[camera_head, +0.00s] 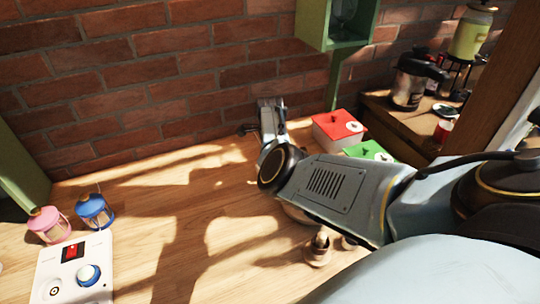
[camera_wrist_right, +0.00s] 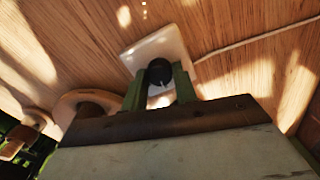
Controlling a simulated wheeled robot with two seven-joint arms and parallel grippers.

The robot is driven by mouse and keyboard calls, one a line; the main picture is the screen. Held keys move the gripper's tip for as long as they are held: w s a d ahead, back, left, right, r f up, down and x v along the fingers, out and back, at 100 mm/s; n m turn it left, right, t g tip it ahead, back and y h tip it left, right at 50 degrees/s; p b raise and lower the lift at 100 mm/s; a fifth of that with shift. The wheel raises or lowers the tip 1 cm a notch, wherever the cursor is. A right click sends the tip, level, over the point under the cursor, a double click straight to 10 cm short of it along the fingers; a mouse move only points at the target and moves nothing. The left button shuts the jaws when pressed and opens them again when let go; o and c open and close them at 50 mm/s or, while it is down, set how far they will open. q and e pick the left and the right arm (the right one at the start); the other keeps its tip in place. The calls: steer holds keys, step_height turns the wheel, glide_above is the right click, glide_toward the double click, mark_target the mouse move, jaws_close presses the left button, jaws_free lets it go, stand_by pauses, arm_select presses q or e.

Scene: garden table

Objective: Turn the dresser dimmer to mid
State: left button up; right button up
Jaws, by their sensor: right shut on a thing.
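The dimmer shows in the right wrist view as a white base plate (camera_wrist_right: 172,42) with a round black knob (camera_wrist_right: 159,71) and a pale cable running right. The knob has a short white mark on its near side. The green fingers of my right gripper (camera_wrist_right: 158,88) stand on both sides of the knob and are shut on it. In the head view my right gripper (camera_head: 271,117) is near the brick wall, and the dimmer is hidden or not discernible there. My left gripper is in neither view.
A white panel (camera_head: 45,287) with a blue knob (camera_head: 88,275) lies at lower left, beside pink (camera_head: 48,225) and blue (camera_head: 94,210) lanterns. A red box (camera_head: 333,130) and a green box (camera_head: 367,151) are right of my gripper. The middle-left tabletop is clear.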

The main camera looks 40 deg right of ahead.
steer(key=o, duration=1)
steer(key=shift+c, duration=0.2)
step_height(320, 180, up, 13)
steer(key=p, duration=0.1)
steer(key=shift+r, duration=0.2)
